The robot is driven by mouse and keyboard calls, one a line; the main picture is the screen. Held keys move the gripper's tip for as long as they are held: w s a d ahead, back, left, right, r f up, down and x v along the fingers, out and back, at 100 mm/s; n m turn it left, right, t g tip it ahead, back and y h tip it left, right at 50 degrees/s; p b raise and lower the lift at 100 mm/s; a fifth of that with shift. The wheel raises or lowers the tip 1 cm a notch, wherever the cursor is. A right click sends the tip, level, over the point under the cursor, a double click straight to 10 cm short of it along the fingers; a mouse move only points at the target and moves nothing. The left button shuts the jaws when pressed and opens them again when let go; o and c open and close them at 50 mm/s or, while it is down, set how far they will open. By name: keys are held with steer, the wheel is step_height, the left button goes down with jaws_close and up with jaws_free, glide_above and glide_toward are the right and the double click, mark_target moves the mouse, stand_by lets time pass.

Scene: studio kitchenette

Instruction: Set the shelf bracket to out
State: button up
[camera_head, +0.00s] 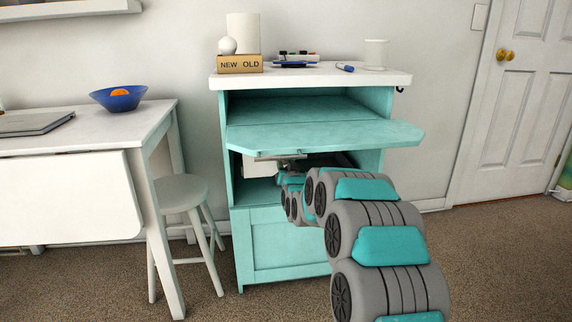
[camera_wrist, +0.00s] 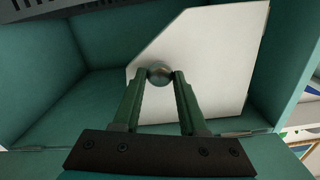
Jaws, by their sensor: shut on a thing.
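The shelf bracket (camera_wrist: 212,62) is a white panel with a slanted corner and a round metal knob (camera_wrist: 159,73). In the wrist view my gripper (camera_wrist: 160,83) has its two green fingers closed on the knob. In the head view, part of the white bracket (camera_head: 257,168) shows under the left side of the teal flap shelf (camera_head: 322,137). My gripper is mostly hidden there behind my arm and in the shade under the flap. I cannot tell the bracket's exact angle to the cabinet.
The teal cabinet (camera_head: 262,240) has a white top (camera_head: 350,78) bearing a box, mug and small items. Left of it stand a stool (camera_head: 180,190) and a white table (camera_head: 95,130) with a blue bowl. The floor at right is clear up to the door (camera_head: 515,110).

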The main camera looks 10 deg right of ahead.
jaws_close()
stand_by(0.8)
